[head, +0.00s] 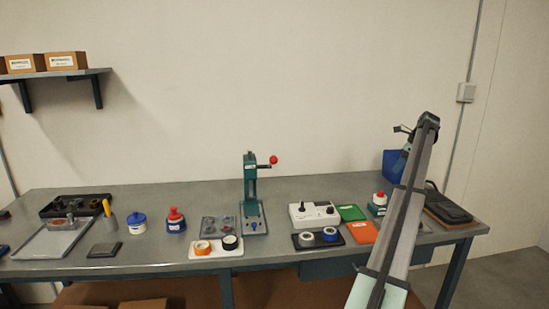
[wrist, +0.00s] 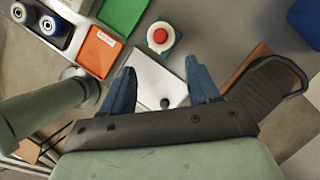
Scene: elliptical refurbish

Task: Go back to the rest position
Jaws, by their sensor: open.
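My gripper (wrist: 160,82) is open and empty in the wrist view, its two blue fingers spread apart. It hangs above a white plate with a small dark knob (wrist: 158,84) at the right part of the bench. In the head view my arm rises at the right and hides most of the gripper and the bench behind it. A red-topped button on a green base (wrist: 161,37) lies just beyond the fingertips in the wrist view; it also shows in the head view (head: 379,199). I cannot tell the exact height of the gripper above the bench.
The grey bench (head: 165,262) holds a green press with a red knob (head: 250,200), a green tray (head: 351,213), an orange tray (head: 362,232), a blue bin (head: 393,166) and a dark pad (head: 449,207). A shelf with boxes (head: 55,75) hangs upper left. Air above the bench's middle is clear.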

